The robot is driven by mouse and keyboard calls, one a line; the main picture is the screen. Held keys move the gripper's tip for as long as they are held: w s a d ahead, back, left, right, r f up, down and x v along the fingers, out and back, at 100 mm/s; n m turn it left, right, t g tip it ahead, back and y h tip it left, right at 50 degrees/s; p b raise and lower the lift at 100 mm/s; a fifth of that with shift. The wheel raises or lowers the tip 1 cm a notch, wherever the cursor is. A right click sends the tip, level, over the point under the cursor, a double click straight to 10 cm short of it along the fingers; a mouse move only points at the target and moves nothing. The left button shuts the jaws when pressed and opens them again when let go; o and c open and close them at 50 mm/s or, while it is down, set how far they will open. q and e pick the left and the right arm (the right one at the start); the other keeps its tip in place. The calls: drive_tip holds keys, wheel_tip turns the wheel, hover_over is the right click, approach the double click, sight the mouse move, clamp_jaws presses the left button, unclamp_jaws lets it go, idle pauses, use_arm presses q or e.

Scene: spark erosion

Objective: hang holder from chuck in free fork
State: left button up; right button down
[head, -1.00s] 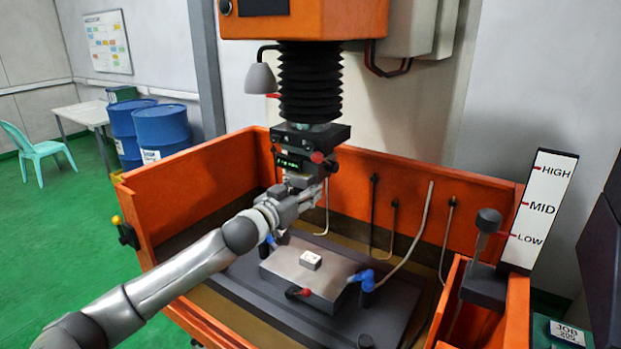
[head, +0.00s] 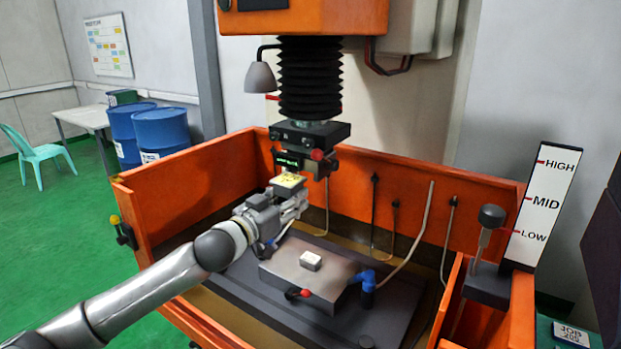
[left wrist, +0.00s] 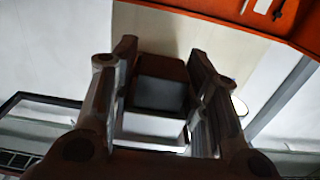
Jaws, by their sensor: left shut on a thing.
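My left gripper (head: 290,203) is shut on the holder (head: 288,182), a small block with a pale yellow top. It holds the block just below and in front of the chuck (head: 305,150), which hangs under the black bellows; a gap seems to show between them. In the left wrist view the holder (left wrist: 160,88) is a dark block with a lighter lower part, between the two fingers (left wrist: 160,110). My right gripper is not in view. I cannot make out a free fork in these frames.
Below is a metal block (head: 305,272) with a small white piece (head: 311,260) on it, beside a blue nozzle (head: 366,280). Orange tank walls (head: 200,180) surround this area. A level gauge (head: 538,205) stands at the right.

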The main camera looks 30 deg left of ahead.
use_arm(q)
drive_tip(key=shift+s+a+r+b, duration=0.15)
drive_tip(key=shift+s+b, duration=0.6)
drive_tip(key=shift+s, duration=1.45)
